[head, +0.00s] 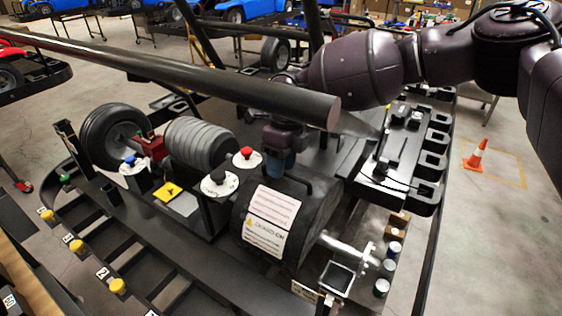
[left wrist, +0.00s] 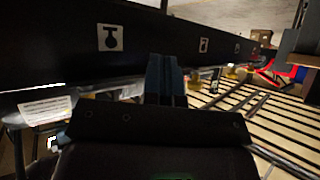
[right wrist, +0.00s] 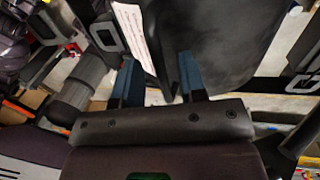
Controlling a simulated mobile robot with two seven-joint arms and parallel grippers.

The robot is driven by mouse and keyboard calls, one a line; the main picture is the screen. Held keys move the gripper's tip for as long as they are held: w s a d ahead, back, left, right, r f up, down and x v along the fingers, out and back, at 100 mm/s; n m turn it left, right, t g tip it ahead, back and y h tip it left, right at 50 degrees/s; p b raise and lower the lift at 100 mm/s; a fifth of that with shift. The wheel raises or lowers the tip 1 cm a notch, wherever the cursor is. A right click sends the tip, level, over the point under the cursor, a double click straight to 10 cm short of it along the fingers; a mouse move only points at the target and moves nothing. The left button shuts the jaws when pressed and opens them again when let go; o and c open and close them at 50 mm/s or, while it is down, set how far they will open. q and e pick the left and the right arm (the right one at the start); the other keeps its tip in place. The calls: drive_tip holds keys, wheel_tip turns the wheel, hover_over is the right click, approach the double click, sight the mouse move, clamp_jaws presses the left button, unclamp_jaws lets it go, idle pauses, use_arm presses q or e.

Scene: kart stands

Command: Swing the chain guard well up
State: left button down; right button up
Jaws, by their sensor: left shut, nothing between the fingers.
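The chain guard (head: 318,215) is a black rounded cover with white warning labels (head: 270,220), at the lower middle of the head view. It looks lowered. A dark bar handle (head: 296,181) runs along its upper side. My right gripper (head: 281,165) points down just above the guard, by that handle. In the right wrist view its blue fingers (right wrist: 160,82) are apart, with the dark guard (right wrist: 215,40) close beyond them; I cannot tell whether the handle lies between them. My left gripper (left wrist: 166,75) is shut and empty in the left wrist view, in front of a black rail.
A thick dark bar (head: 200,82) crosses the upper left. Red and black buttons (head: 246,157) stand beside the guard. A black slotted tray (head: 405,155) is at the right, with small cans (head: 388,265) below. An orange cone (head: 476,154) stands on the open floor.

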clamp_jaws()
drive_tip(key=shift+w+d+r, duration=0.1)
idle(0.3)
